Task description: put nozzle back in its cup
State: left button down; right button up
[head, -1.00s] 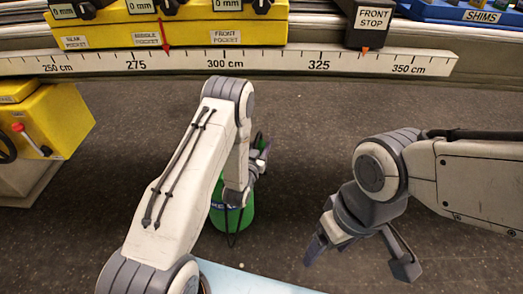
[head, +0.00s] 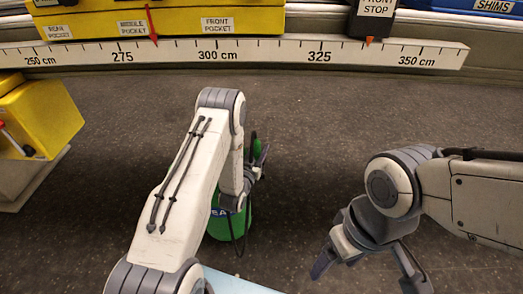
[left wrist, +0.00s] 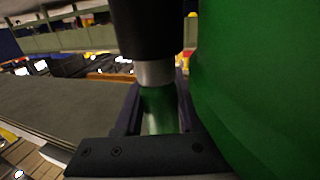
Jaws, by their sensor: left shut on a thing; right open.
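The nozzle, with a black upper body (left wrist: 146,28), silver collar and green lower part (left wrist: 160,112), stands between the fingers of my left gripper (left wrist: 158,110) in the left wrist view. A green part of it (head: 254,144) shows in the head view. My left gripper (head: 259,168) is shut on it, close beside the green canister (head: 216,226). The canister's green wall (left wrist: 262,80) fills the right of the left wrist view. My left arm partly covers the canister in the head view. I cannot make out the cup. My right gripper (head: 368,272) is open and empty.
A black hose (head: 234,238) hangs in front of the canister. A pale blue surface (head: 235,283) lies at the bottom edge. A white scale rail (head: 270,50) runs across the back, and a yellow unit (head: 45,118) stands at left. The dark floor between is clear.

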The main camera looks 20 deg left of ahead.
aim_at(255, 156)
pick_arm(q)
jog(key=shift+w+d+f+b, duration=0.1)
jog(key=shift+f+b, duration=0.2)
jog(key=shift+b, duration=0.15)
jog(key=c, duration=0.5)
grip_release()
jog(key=shift+r, duration=0.15)
jog(key=shift+s+r+p, duration=0.45)
jog(key=shift+r+p, duration=0.1)
jog(key=shift+p, duration=0.25)
jog(key=s+p, duration=0.1)
jog(key=s, duration=0.4)
jog(key=shift+s+p, duration=0.3)
jog(key=shift+s, duration=0.5)
jog(key=shift+f, duration=0.1)
